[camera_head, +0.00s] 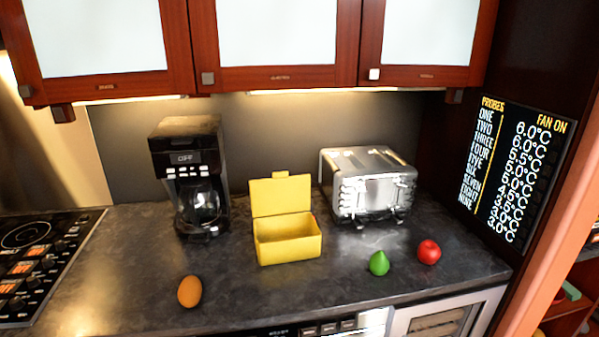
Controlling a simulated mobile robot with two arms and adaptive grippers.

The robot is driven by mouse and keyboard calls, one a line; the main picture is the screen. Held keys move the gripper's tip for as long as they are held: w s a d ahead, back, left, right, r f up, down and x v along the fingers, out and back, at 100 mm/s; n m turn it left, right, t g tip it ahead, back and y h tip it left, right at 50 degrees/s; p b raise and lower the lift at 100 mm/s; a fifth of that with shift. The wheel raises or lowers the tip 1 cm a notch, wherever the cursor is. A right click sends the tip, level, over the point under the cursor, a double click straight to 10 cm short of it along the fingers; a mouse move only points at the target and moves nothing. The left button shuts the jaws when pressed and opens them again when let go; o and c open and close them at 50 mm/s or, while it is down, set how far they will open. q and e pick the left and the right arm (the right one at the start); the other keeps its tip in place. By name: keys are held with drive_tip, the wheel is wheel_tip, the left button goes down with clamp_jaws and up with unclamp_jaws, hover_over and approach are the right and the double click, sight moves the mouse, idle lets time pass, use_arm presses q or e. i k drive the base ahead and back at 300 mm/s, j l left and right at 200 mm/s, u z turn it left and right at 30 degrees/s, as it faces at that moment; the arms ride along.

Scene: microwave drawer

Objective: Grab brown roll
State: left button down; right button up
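A brown roll (190,291), oval and orange-brown, lies on the dark counter near its front edge, left of the middle. Nothing touches it. Neither of my grippers shows in the head view.
An open yellow box (288,246) stands behind the roll to the right. A black coffee maker (188,172) and a silver toaster (368,185) stand at the back. A green pear-like fruit (379,263) and a red apple (428,252) lie right. A cooktop (38,262) is at left; cabinets (277,77) hang above.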

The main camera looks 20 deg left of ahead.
sight(190, 293)
drive_tip(key=u, duration=1.45)
drive_tip(key=i+l+u, duration=0.15)
drive_tip(key=u, duration=0.25)
drive_tip(key=i+l+u, duration=0.15)
drive_tip(key=l+u, duration=0.2)
drive_tip(key=j, duration=0.05)
